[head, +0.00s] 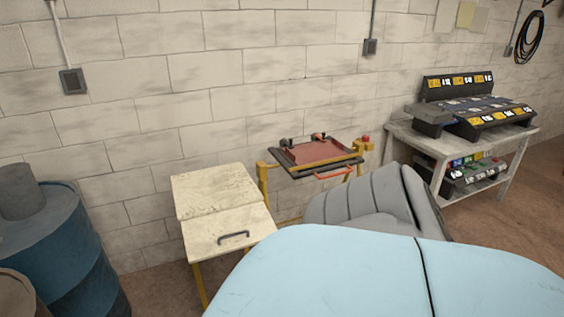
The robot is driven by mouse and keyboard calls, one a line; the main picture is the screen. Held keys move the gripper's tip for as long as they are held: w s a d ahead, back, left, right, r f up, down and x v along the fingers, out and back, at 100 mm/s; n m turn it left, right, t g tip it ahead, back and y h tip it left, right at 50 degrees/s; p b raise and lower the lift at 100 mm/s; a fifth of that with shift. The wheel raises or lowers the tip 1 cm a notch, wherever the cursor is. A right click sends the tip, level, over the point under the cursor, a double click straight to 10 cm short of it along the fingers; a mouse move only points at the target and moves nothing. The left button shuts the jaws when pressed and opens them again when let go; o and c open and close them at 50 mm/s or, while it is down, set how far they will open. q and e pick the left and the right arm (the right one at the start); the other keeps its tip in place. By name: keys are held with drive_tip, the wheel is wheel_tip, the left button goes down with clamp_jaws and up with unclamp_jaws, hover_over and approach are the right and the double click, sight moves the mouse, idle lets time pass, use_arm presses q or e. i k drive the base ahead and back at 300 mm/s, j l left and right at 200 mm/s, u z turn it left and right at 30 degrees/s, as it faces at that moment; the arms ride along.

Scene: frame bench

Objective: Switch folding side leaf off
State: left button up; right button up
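A cream wooden side leaf (205,243) with a dark bar handle (233,236) is at the left of the frame bench. It meets a second cream panel (212,187) behind it along a seam. The leaf looks raised and roughly level with that panel; its exact tilt is hard to tell. A yellow leg shows below it. The frame bench (318,152) has a reddish plate in a dark frame, an orange front handle and yellow supports. A red button (365,139) sits on a yellow box at its right. Neither of my grippers is in view.
A large light-blue rounded shape and a grey ribbed shape fill the lower right and hide the floor there. Blue barrels (75,250) stand at the left. A grey shelf table (455,152) with dark bin racks stands at the right. A block wall is behind.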

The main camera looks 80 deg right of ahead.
sight(210, 236)
drive_tip(key=z, duration=1.8)
drive_tip(key=l, duration=0.1)
drive_tip(key=i+l+u, duration=0.15)
drive_tip(key=u, duration=0.15)
drive_tip(key=i+l+u, duration=0.1)
drive_tip(key=l+u, duration=0.2)
